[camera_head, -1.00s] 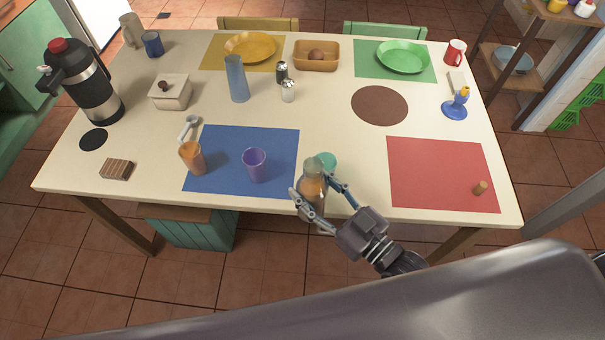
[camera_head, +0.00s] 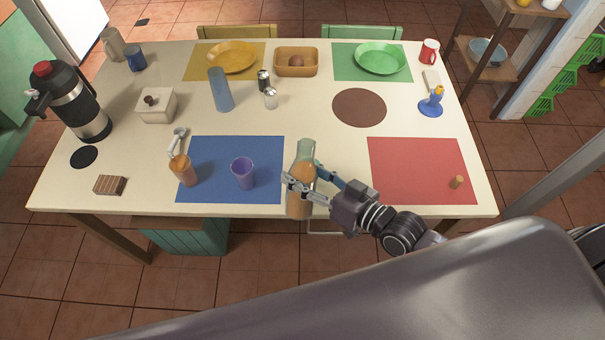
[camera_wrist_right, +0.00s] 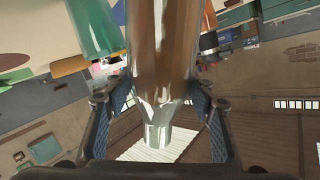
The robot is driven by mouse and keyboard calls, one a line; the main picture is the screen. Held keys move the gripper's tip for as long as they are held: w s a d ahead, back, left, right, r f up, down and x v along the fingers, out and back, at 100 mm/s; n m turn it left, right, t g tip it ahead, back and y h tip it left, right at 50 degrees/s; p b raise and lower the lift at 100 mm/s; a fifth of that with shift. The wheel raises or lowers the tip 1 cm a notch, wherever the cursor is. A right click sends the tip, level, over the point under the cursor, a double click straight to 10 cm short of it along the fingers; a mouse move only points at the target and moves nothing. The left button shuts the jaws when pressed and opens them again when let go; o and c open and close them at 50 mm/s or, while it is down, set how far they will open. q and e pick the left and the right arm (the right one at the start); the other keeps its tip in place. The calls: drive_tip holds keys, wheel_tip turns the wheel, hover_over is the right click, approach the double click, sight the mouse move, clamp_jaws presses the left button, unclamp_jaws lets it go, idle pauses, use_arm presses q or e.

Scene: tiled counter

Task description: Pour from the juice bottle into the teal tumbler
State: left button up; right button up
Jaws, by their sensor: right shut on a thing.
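My right gripper (camera_head: 306,183) is shut around the juice bottle (camera_head: 300,204), a clear bottle with orange juice. The bottle is at the table's front edge, between the blue and red mats, and looks roughly upright, neck up. In the right wrist view the bottle (camera_wrist_right: 162,45) runs between the fingers (camera_wrist_right: 160,100), its clear neck toward the bottom of the picture. The teal tumbler (camera_wrist_right: 94,27) shows beside the bottle at upper left there. My left gripper is not in view.

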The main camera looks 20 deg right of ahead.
sight(299, 197)
drive_tip(key=shift+s+a+r+m, duration=0.15)
drive_tip(key=shift+s+a+m, duration=0.1)
drive_tip(key=shift+m, duration=0.15)
drive_tip(key=shift+s+a+f+m+g, duration=0.2)
drive_tip(key=shift+s+f+m+g, duration=0.15)
drive_tip(key=shift+f+m+g, duration=0.2)
drive_tip(key=shift+s+a+f+m+g, duration=0.15)
drive_tip(key=shift+s+f+m+g, duration=0.2)
drive_tip(key=shift+f+m+g, duration=0.15)
drive_tip(key=shift+s+a+f+m+g+y+b, duration=0.15)
drive_tip(key=shift+s+f+m+g+b, duration=0.15)
drive_tip(key=shift+f+m+g, duration=0.2)
drive_tip(key=shift+s+a+f+m+g+y+b, duration=0.1)
drive_tip(key=shift+s+f+m+g+y+b, duration=0.1)
drive_tip(key=shift+f+m+g+b, duration=0.25)
drive_tip(key=shift+s+r+p, duration=0.1)
drive_tip(key=shift+r+p, duration=0.1)
drive_tip(key=shift+p, duration=0.4)
drive_tip(key=shift+a+f+m+g, duration=0.1)
drive_tip(key=shift+f+m+g, duration=0.15)
drive_tip(key=shift+m+g, duration=0.05)
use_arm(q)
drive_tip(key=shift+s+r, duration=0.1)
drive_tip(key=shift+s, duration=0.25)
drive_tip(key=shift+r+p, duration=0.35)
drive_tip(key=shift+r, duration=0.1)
use_arm(e)
drive_tip(key=shift+s+r+m+g+y, duration=0.15)
drive_tip(key=shift+r+m+g+y, duration=0.1)
drive_tip(key=shift+m+g, duration=0.05)
